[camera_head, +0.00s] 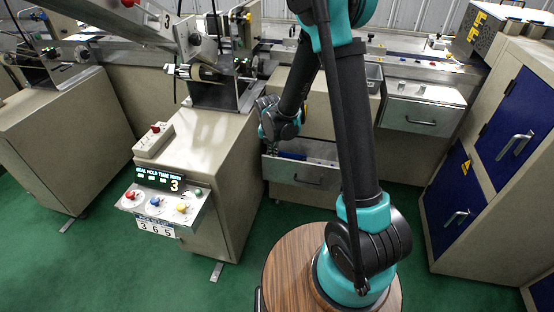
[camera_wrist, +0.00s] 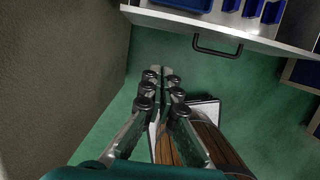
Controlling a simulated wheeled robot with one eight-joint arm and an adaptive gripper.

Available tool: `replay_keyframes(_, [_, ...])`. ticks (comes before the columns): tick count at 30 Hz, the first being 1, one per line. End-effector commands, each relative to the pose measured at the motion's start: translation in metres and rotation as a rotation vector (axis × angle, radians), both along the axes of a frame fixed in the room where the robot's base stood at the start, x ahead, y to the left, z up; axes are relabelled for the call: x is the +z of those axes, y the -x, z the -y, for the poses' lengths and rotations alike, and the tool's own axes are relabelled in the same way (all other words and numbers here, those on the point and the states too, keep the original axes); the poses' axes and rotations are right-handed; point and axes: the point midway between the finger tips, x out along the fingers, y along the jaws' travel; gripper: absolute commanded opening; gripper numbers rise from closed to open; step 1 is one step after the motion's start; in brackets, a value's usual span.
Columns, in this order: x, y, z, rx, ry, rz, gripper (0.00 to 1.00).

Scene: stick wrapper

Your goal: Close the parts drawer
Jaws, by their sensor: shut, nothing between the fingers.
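The parts drawer (camera_head: 302,174) stands pulled out of the beige cabinet, left of my arm in the head view. Blue bins (camera_head: 291,155) show inside it. In the wrist view the drawer (camera_wrist: 165,17) crosses the top, with blue bins (camera_wrist: 250,10) inside and a dark bar handle (camera_wrist: 217,48) on its front. My gripper (camera_wrist: 161,72) is shut and empty. In the wrist view its fingertips lie below and left of the handle, apart from it, with green floor behind. In the head view the fingers cannot be made out near my wrist.
A control cabinet (camera_head: 205,180) with buttons and a display stands left of the drawer. A second drawer-like unit with a handle (camera_head: 421,121) is at the right. A cabinet with blue doors (camera_head: 510,115) stands further right. The green floor (camera_head: 110,260) is clear at front left.

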Motion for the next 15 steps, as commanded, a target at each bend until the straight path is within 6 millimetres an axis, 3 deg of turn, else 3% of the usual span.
replay_keyframes(8, [-0.019, -0.005, -0.001, 0.028, 0.008, -0.003, 0.00])
replay_keyframes(15, [-0.051, -0.013, 0.001, 0.027, 0.007, -0.003, 0.00])
